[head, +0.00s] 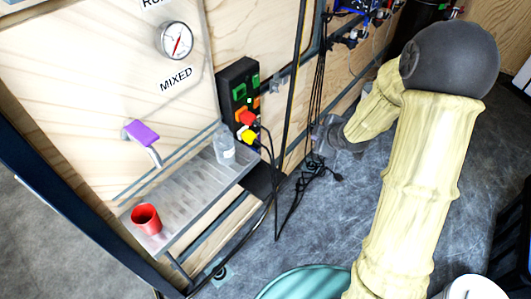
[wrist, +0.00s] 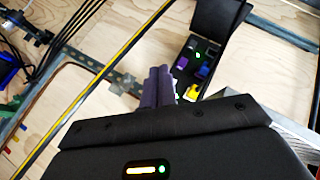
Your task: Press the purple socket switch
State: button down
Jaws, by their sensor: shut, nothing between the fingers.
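The black socket strip (head: 224,84) is on the wooden wall in the head view, with green and orange switches and red and yellow plugs. In the wrist view the strip (wrist: 226,22) is upper right of my gripper (wrist: 159,70). There a small purple switch (wrist: 181,63) shows on it, just right of my fingertips; other switches there look blue or grey. No purple switch can be made out on the strip in the head view. My gripper's dark fingers are together and empty. I cannot tell whether they touch the strip.
A metal shelf (head: 185,196) below the strip holds a clear bottle (head: 224,146) and a red cup (head: 146,218). A purple-handled tap (head: 142,133) is on the wall. Black cables (head: 317,75) hang beside the strip. A teal round object (head: 305,283) stands below.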

aim_at(259, 140)
jog(key=w+a+f+n+y+b, duration=0.2)
jog(key=f+n+y+b, duration=0.3)
jog(key=f, duration=0.3)
jog(key=w+a+f+n+t+y+b, duration=0.1)
jog(key=w+a+f+n+y+b, duration=0.1)
jog(key=f+n+y+b, duration=0.3)
notch_tip(259, 140, down, 3)
jog(key=w+n+b, duration=0.1)
jog(key=n+b, duration=0.1)
jog(key=n, duration=0.1)
jog(key=shift+a+f+n+b, duration=0.2)
jog(key=shift+a+n+b, duration=0.1)
jog(key=shift+a+b, duration=0.1)
jog(key=shift+w, duration=0.1)
jog(key=x, duration=0.4)
jog(key=b+x, duration=0.1)
jog(key=x, duration=0.4)
jog(key=b+x, duration=0.1)
jog(key=x, duration=0.3)
jog(key=shift+w+a+r, duration=0.2)
jog(key=shift+w+a, duration=0.1)
jog(key=shift+w, duration=0.05)
jog(key=shift+w+a+f+b, duration=0.1)
jog(key=shift+a+f+b, duration=0.1)
jog(key=shift+b, duration=0.1)
jog(key=shift+d+r, duration=0.1)
